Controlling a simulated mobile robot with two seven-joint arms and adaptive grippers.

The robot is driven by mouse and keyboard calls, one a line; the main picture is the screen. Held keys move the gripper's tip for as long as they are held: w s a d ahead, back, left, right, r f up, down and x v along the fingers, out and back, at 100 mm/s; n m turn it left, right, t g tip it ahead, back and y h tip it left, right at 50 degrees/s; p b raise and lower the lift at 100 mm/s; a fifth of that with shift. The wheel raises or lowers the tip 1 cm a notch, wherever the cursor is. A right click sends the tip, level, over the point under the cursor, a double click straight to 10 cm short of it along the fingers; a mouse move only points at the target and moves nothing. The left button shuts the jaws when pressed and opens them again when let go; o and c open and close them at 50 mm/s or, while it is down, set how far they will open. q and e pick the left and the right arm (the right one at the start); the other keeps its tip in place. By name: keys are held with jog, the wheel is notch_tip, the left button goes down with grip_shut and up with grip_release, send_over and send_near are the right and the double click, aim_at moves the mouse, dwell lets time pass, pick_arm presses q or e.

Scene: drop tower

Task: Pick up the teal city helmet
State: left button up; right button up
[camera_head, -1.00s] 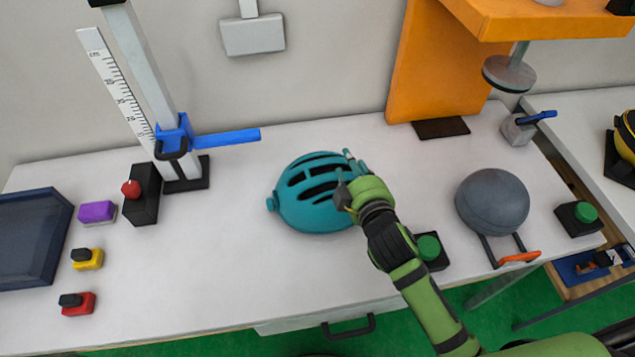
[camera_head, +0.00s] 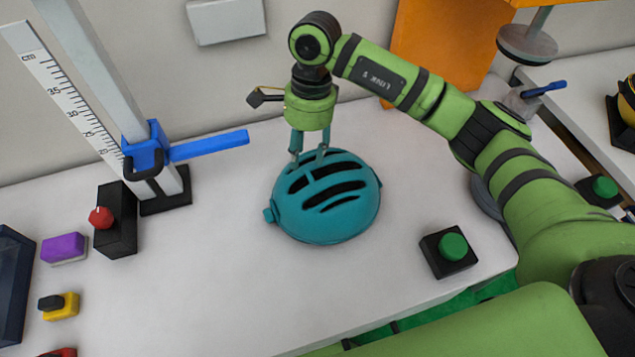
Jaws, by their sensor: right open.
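The teal city helmet (camera_head: 330,215) rests dome up on the white table in the middle of the head view, with dark vent slots on top. My right gripper (camera_head: 309,158) points down at the helmet's upper rear side, its fingers open and overlapping the helmet's top edge. I cannot tell whether the fingertips touch the shell. My left gripper does not show.
A height gauge with a blue arm (camera_head: 208,145) stands left of the helmet. A black box with a red knob (camera_head: 115,220) and small coloured blocks lie farther left. A green button (camera_head: 453,247) sits to the right. The white table (camera_head: 220,285) is clear in front.

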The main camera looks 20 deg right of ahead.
aim_at(329, 185)
jog(key=shift+w+d+r+h, duration=0.2)
jog(key=shift+d+h, duration=0.1)
jog(key=shift+d, duration=0.3)
jog(key=shift+w+d+r+h, duration=0.1)
jog(key=shift+w+d+h, duration=0.15)
jog(key=shift+d, duration=0.35)
jog(key=shift+d+f+h, duration=0.1)
jog(key=shift+d+h, duration=0.15)
jog(key=shift+d, duration=0.15)
jog(key=shift+s+f+p, duration=0.1)
jog(key=shift+f+p, duration=0.25)
jog(key=shift+p, duration=0.15)
jog(key=f+p, duration=0.2)
jog(key=f, duration=0.3)
jog(key=shift+s+a+f+p, duration=0.15)
jog(key=shift+s+p, duration=0.1)
jog(key=shift+p, duration=0.15)
jog(key=shift+f, duration=0.3)
grip_shut()
